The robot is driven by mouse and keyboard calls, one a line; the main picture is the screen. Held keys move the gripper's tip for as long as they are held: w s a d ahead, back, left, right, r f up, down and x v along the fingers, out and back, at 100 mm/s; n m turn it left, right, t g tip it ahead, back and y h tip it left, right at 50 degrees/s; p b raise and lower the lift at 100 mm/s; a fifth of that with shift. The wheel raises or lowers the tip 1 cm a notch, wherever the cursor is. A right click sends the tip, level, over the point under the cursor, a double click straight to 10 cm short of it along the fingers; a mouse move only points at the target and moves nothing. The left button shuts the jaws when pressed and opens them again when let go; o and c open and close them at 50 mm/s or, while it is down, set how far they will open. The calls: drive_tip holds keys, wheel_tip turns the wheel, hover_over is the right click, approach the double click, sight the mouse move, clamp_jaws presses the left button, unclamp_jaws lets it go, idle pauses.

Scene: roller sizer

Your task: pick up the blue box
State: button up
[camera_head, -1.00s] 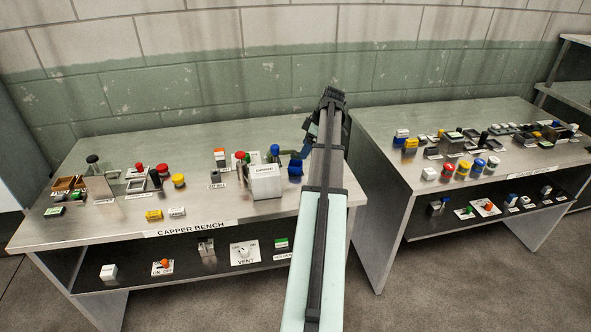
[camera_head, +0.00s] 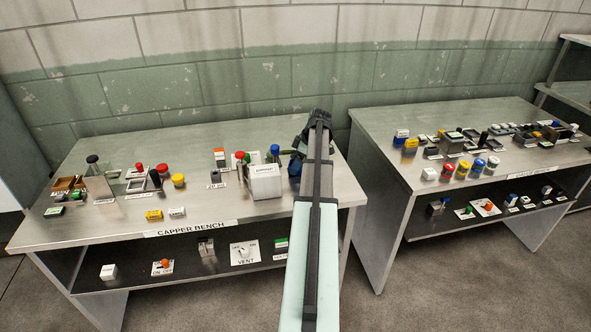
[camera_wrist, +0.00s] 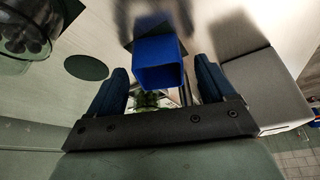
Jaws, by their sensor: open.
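The blue box (camera_wrist: 158,68) is in the upper middle of the wrist view, with an open-looking hollow face towards the camera. My gripper (camera_wrist: 161,82) is open. Its two dark blue fingers stand to the left and right of the box in the wrist view, with a gap on each side. I cannot tell how far the box is beyond the fingertips.
The capper bench (camera_head: 120,225) holds several small items further left. A second bench (camera_head: 385,150) stands to the right, across a gap.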

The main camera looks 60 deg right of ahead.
drive_tip(key=c, duration=1.2)
drive_tip(key=shift+r, duration=0.15)
